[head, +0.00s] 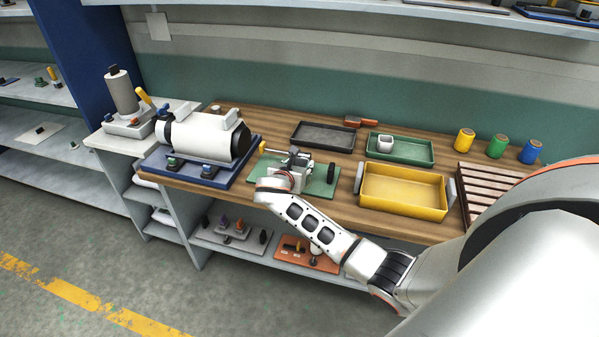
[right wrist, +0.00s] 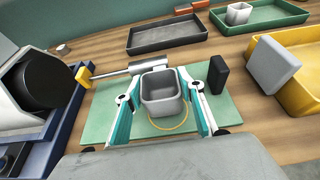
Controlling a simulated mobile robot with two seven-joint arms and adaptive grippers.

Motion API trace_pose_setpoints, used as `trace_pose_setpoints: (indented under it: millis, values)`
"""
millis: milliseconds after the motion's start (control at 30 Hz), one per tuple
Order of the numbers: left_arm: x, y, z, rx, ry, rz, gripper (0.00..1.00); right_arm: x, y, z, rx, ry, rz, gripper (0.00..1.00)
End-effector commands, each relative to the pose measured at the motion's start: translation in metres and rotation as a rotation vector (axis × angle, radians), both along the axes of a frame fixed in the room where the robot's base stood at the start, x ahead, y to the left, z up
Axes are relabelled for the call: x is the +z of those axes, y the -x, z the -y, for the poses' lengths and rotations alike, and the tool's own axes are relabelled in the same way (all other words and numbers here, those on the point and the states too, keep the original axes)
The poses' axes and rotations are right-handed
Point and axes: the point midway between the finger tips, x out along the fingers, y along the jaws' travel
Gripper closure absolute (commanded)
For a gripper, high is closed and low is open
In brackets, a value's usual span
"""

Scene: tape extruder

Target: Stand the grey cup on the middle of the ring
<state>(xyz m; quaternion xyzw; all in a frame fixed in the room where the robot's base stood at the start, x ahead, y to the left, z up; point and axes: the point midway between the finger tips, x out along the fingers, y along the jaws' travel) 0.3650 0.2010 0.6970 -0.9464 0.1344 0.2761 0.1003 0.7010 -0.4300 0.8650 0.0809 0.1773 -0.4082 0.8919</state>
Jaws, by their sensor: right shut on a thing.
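The grey cup (right wrist: 162,92) is upright between the two fingers of my right gripper (right wrist: 163,100), which is shut on it. In the head view my right gripper (head: 292,160) is over the green mat (head: 322,188), and the cup is hard to make out there. The ring (right wrist: 184,122) is a thin yellow circle on the green mat in the right wrist view. The cup covers part of it, and the visible arc shows at the cup's lower right. I cannot tell whether the cup touches the mat. My left gripper is not in view.
A metal rod-like part (right wrist: 130,70) and a black block (right wrist: 217,74) stand on the mat beside the gripper. A yellow tray (head: 403,207) is to the right. Behind are a black tray (head: 322,136) and a green tray (head: 415,152) holding a pale cup (head: 385,143). A large machine (head: 205,137) stands left.

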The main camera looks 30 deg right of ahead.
Motion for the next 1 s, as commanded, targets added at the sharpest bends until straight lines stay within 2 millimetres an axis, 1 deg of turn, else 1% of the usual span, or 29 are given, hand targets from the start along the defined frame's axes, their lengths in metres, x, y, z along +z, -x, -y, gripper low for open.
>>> trace_pose_setpoints:
  millis: [33, 100, 167, 567, 600, 633, 1000]
  values:
    - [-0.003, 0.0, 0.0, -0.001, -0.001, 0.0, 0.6, -0.01, 0.0, 0.001, -0.001, 0.002, -0.003, 0.83]
    - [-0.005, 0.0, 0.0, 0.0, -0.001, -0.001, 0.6, -0.021, 0.0, 0.001, -0.001, 0.001, -0.004, 0.83]
    - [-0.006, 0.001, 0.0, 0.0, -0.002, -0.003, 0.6, -0.026, 0.0, 0.0, -0.001, 0.0, -0.002, 0.83]
    - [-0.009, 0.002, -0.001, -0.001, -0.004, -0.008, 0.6, -0.03, 0.0, 0.0, 0.0, 0.0, -0.001, 0.83]
    - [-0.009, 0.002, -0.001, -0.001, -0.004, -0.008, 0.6, -0.03, 0.0, 0.0, 0.0, -0.001, -0.001, 0.52]
    - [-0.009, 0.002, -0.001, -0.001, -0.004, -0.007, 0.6, -0.03, 0.0, 0.0, 0.0, -0.001, -0.001, 0.45]
    - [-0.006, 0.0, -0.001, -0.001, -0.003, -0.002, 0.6, -0.028, 0.0, 0.0, 0.0, -0.001, 0.0, 0.45]
